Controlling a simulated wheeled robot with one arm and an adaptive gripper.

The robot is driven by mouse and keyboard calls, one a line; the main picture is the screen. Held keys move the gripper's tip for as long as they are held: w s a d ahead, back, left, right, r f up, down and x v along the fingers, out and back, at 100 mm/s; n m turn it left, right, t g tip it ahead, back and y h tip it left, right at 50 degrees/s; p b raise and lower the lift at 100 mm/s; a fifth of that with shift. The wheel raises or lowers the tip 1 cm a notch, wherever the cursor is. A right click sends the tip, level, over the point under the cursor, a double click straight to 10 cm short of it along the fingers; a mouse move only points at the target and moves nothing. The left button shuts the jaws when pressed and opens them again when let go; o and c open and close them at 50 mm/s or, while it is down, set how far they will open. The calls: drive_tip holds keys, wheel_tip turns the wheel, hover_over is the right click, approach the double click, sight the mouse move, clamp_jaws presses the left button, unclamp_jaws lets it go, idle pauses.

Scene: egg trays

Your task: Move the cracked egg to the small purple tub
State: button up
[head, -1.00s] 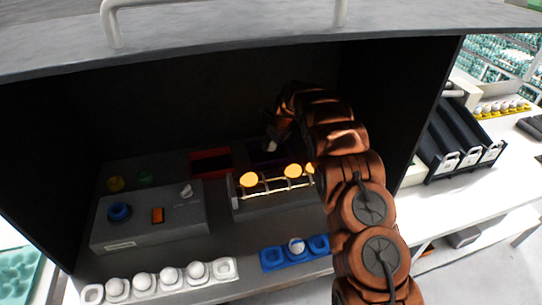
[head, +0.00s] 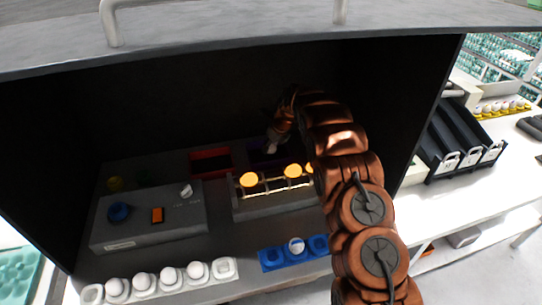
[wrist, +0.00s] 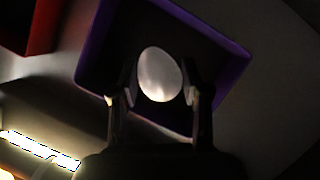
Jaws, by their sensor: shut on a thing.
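A pale egg (wrist: 158,75) is between the two fingers of my gripper (wrist: 160,92) in the wrist view. No crack is clear on the side that shows. My gripper is shut on the egg and holds it over the small purple tub (wrist: 92,42), whose rim surrounds the egg in this view. How high the egg is above the tub floor I cannot tell. In the head view my gripper (head: 273,143) is over the purple tub (head: 257,158), deep in the dark box, and partly hides it.
A red tub (head: 211,161) stands left of the purple one. In front is a rack with glowing lamps (head: 292,171) and a grey control box (head: 150,220). A white tray (head: 225,267) with several eggs and a blue tray (head: 271,259) with one egg lie at the front.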

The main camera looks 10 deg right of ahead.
drive_tip(key=shift+f, duration=1.15)
idle(0.9)
idle(0.4)
drive_tip(key=o, duration=0.7)
drive_tip(key=shift+o, duration=0.2)
drive_tip(key=shift+r, duration=0.1)
